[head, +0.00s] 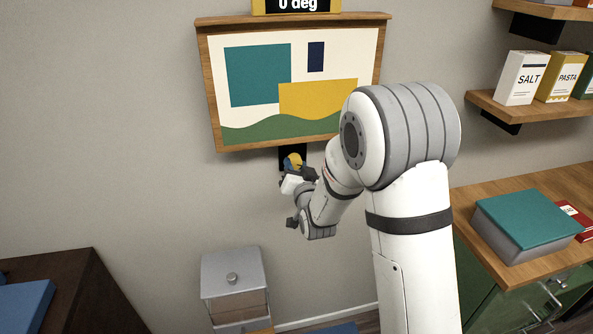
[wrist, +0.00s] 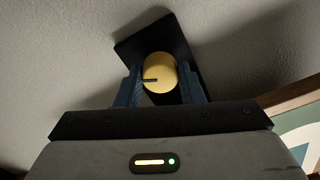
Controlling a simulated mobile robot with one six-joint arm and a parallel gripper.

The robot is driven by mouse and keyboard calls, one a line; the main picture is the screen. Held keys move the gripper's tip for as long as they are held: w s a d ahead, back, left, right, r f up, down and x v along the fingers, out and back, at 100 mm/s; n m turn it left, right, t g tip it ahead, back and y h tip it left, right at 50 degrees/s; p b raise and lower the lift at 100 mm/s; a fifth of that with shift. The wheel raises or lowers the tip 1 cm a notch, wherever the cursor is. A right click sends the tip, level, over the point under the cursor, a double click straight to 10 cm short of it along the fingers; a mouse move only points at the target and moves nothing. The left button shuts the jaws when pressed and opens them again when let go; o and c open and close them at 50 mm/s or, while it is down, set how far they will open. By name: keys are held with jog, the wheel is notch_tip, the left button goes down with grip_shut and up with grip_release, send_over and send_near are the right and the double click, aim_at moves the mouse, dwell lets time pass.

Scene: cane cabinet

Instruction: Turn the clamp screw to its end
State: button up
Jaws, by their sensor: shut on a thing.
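The clamp screw is a yellow knob (wrist: 164,70) with a dark pointer mark on its face, pointing left in the wrist view. It sits on a black plate (wrist: 141,46) on the wall. In the head view the yellow knob (head: 293,159) is just below the framed picture, and the black plate (head: 285,152) shows behind it. My gripper (wrist: 162,82) is shut on the knob, with one blue finger on each side. In the head view my gripper (head: 298,170) partly hides the knob.
A framed picture (head: 250,80) hangs directly above, with a yellow-framed "0 deg" display (head: 297,5) on top. Shelves with boxes (head: 521,78) are at right, over a wooden counter (head: 470,205). A grey-lidded container (head: 232,268) stands below. The wall at left is bare.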

jog(key=m+b, duration=0.1)
jog(key=b, duration=0.2)
jog(key=m+b, duration=0.2)
jog(key=shift+f+b, duration=0.4)
jog(key=m+b, duration=0.5)
jog(key=b, duration=0.4)
jog(key=shift+r, duration=0.1)
jog(key=m+b, duration=0.5)
jog(key=b, duration=0.3)
jog(key=shift+r+m, duration=0.1)
jog(key=shift+m, duration=0.3)
jog(key=m+b, duration=0.2)
jog(key=b, duration=0.1)
jog(key=shift+r, duration=0.1)
jog(key=shift+r+m+b, duration=0.15)
jog(key=shift+m+b, duration=0.55)
jog(key=shift+b, duration=0.1)
jog(key=shift+r, duration=0.1)
jog(key=o, duration=1)
jog(key=shift+a, duration=0.1)
jog(key=shift+s, duration=0.1)
